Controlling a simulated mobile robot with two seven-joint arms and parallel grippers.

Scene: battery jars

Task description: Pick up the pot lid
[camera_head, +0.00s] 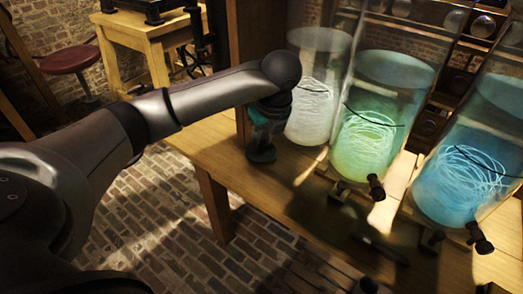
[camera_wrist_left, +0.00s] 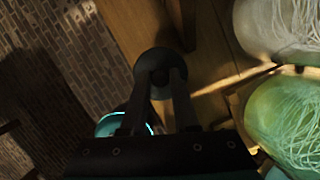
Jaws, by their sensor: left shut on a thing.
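My left gripper (camera_head: 262,135) points down at the near left corner of the wooden table. In the left wrist view its two fingers (camera_wrist_left: 160,80) are closed on the knob of a small dark round lid (camera_wrist_left: 156,56). The lid also shows as a dark disc below the gripper in the head view (camera_head: 261,155). I cannot tell whether the lid touches the table or hangs just above it. I do not see my right gripper.
Three tall glass jars stand on the table (camera_head: 225,165) to the right: a white one (camera_head: 315,90), a green one (camera_head: 365,140) and a blue one (camera_head: 460,185). Dark terminals (camera_head: 376,188) stick out at their fronts. The brick floor (camera_head: 150,220) is open on the left.

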